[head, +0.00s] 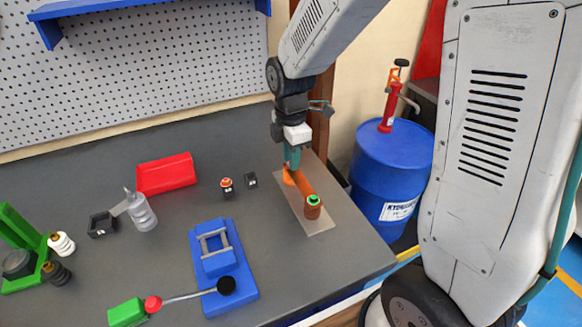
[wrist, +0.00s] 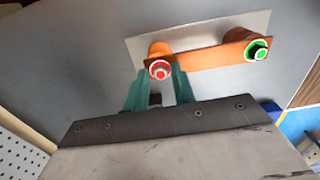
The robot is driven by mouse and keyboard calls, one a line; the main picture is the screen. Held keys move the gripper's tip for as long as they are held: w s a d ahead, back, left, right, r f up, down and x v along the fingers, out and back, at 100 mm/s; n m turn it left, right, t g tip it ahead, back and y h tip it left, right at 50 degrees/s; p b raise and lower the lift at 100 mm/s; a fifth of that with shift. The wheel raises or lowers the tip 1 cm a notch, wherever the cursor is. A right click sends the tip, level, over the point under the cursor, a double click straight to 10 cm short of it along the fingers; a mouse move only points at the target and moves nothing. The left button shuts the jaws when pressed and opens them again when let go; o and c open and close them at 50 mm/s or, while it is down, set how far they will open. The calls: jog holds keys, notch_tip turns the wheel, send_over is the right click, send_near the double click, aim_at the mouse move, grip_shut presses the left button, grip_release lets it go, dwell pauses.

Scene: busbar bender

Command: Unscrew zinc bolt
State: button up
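An orange copper-coloured bar (head: 304,186) rests on posts above a thin grey plate (head: 310,218). In the wrist view the bar (wrist: 205,57) carries a bolt with a red ring (wrist: 159,69) at its left end and a bolt with a green ring (wrist: 257,50) at its right end. The green-ringed bolt also shows in the head view (head: 313,200). I cannot tell which bolt is zinc. My gripper (head: 290,170) points down at the bar's far end. Its teal fingertips (wrist: 159,74) lie on either side of the red-ringed bolt; whether they press on it is unclear.
A blue bending fixture (head: 240,284) with a long lever stands left of the plate. A red block (head: 165,174), a clear bottle (head: 141,212), a small holder with a red-topped piece (head: 227,186) and a green fixture (head: 22,238) share the bench. A blue drum (head: 390,165) stands beyond its right edge.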

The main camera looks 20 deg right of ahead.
jog(key=m, duration=0.5)
jog(key=shift+m, duration=0.4)
jog(key=shift+m, duration=0.5)
grip_shut()
